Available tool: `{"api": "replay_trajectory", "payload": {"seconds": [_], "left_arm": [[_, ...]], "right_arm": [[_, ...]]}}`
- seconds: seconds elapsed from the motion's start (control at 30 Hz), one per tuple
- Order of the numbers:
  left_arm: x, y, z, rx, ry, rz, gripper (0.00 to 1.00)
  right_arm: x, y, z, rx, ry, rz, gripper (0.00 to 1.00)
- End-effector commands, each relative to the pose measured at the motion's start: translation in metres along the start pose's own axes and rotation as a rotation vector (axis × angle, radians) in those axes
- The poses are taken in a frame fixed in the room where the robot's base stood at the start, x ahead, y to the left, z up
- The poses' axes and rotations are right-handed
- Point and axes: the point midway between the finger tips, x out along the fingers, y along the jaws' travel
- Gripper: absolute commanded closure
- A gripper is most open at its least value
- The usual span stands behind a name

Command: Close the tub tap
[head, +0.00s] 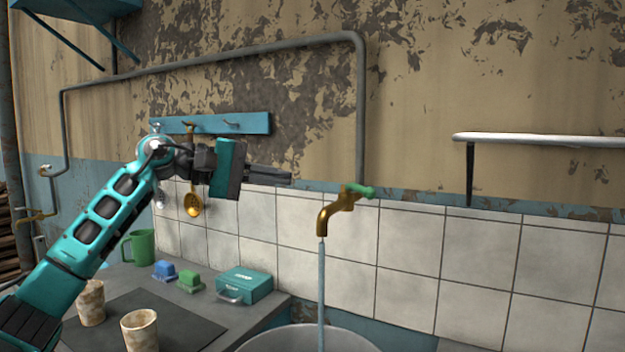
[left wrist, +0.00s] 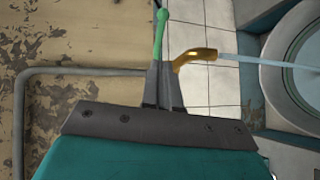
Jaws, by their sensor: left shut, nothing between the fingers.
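The tub tap (head: 333,212) is brass with a green lever handle (head: 360,190) and is fixed at the lower end of a grey wall pipe. Water (head: 321,290) runs from its spout into a round metal tub (head: 310,340). My left gripper (head: 290,179) is shut and empty, up and to the left of the tap, its fingers pointing right towards it. In the left wrist view the closed fingers (left wrist: 164,66) partly hide the tap; the green handle (left wrist: 160,30) and brass spout (left wrist: 195,56) show beyond them. My right gripper is not in view.
A grey counter (head: 225,312) at lower left holds a teal box (head: 245,286), a green mug (head: 138,247), small blue and green items and two cups. A blue hook rack (head: 250,123) with a hanging ladle is behind my left arm. A white rail (head: 540,140) is at right.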

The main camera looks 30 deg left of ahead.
Motion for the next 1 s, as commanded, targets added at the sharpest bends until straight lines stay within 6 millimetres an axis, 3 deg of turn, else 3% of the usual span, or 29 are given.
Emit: {"api": "replay_trajectory", "payload": {"seconds": [0.53, 0.7, 1.0], "left_arm": [[0.108, 0.002, 0.002, -0.004, -0.005, 0.003, 1.0], [0.125, 0.001, 0.001, -0.005, -0.003, 0.002, 1.0], [0.13, 0.0, 0.001, -0.004, -0.001, 0.0, 1.0]], "right_arm": [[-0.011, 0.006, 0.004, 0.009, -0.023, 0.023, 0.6], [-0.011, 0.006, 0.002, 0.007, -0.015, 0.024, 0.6], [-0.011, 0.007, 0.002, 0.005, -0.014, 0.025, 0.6]]}}
